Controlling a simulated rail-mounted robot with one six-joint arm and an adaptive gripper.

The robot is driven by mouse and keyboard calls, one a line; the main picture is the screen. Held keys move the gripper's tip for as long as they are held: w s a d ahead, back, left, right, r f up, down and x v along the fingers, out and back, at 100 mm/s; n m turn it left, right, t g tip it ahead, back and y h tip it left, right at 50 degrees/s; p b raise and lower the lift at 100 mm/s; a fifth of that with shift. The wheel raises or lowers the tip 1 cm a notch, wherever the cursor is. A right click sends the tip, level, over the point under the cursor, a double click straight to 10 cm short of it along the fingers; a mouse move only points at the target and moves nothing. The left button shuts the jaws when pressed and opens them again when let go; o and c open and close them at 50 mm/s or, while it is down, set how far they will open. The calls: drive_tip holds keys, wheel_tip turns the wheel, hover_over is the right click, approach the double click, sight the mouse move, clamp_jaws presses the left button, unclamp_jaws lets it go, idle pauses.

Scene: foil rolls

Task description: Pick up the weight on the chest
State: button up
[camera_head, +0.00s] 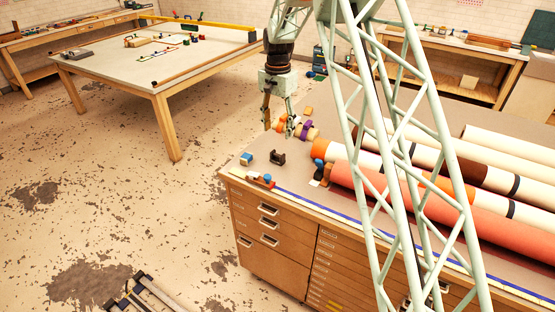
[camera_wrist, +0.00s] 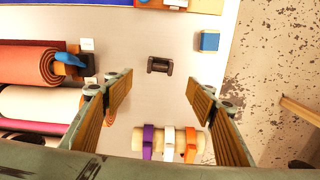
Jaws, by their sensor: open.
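The chest (camera_head: 232,172) is a wide wooden cabinet of drawers with a grey top. A small dark block with raised ends (camera_head: 277,157), which looks like the weight, stands on the top near its left end. In the wrist view the dark block (camera_wrist: 159,65) lies just beyond the fingertips, roughly centred between them. My gripper (camera_head: 277,117) points down above the chest's far left part, behind the block in the head view. In the wrist view my gripper (camera_wrist: 163,88) is open, with nothing held between its fingers.
A blue-topped block (camera_wrist: 209,41) stands to the right of the dark block. A pale roll with purple, orange and white bands (camera_wrist: 175,144) lies below the fingers. Large foil rolls (camera_head: 409,193) fill the chest's right side. A wooden table (camera_head: 158,62) stands at the back left.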

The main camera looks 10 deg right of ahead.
approach(279, 162)
drive_tip(key=shift+w+f, duration=1.15)
drive_tip(key=shift+w, duration=0.25)
drive_tip(key=shift+f+p, duration=0.35)
drive_tip(key=shift+f, duration=2.25)
drive_tip(key=shift+c, duration=0.4)
drive_tip(key=c, duration=1.2)
drive_tip(key=shift+o, duration=0.2)
drive_tip(key=shift+r, duration=0.1)
drive_tip(key=shift+r, duration=1.75)
drive_tip(key=shift+s+b, duration=0.3)
drive_tip(key=shift+s, duration=0.75)
drive_tip(key=s, duration=0.4)
drive_tip(key=s+r+b, duration=0.1)
drive_tip(key=s, duration=0.9)
drive_tip(key=shift+d+r, duration=0.15)
drive_tip(key=shift+d, duration=0.2)
